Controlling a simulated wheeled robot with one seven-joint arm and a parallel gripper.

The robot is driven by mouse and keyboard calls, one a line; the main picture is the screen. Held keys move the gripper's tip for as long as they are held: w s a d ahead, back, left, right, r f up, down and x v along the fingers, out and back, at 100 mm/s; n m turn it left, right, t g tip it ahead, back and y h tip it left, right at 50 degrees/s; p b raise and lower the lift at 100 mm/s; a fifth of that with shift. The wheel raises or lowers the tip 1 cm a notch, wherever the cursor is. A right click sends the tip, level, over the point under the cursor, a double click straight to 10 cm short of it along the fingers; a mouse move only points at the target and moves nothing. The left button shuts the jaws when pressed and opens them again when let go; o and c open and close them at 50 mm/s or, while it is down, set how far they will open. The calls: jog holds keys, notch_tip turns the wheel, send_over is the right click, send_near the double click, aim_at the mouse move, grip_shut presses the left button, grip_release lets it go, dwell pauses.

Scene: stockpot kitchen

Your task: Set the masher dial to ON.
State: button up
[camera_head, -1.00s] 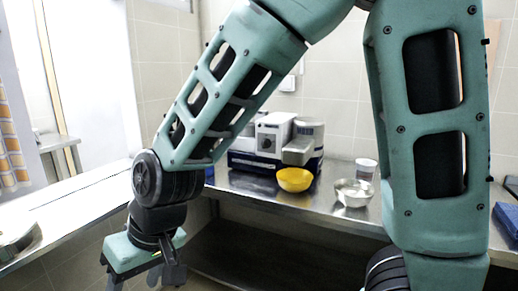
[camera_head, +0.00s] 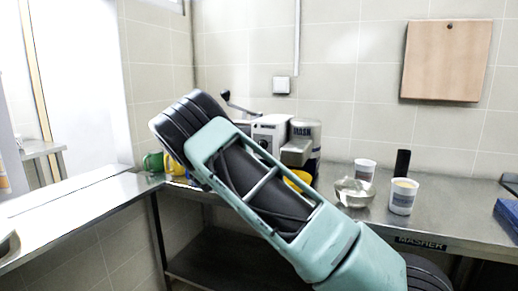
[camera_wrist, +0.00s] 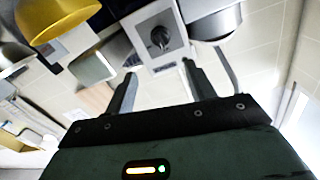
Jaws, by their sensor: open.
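The masher (camera_head: 271,126) stands on the steel counter by the back wall, a white and grey machine partly hidden behind my arm in the head view. In the wrist view its white front panel (camera_wrist: 180,60) appears tilted and carries a dark round dial (camera_wrist: 160,38) with a raised grip. Which setting the dial points to cannot be read. My gripper (camera_wrist: 159,70) is open and empty, its two fingers spread just below the dial in the picture, apparently apart from it. The gripper is hidden in the head view.
A yellow bowl (camera_wrist: 62,18) is close by in the wrist view, mostly hidden in the head view. A clear bowl (camera_head: 354,193), two cups (camera_head: 364,169) (camera_head: 403,199) and a black cylinder (camera_head: 402,161) stand to the right. A green mug (camera_head: 153,162) stands left.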

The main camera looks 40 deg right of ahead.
aim_at(261, 146)
jog(key=p+x, duration=0.2)
jog(key=x, duration=1.3)
jog(key=c, duration=1)
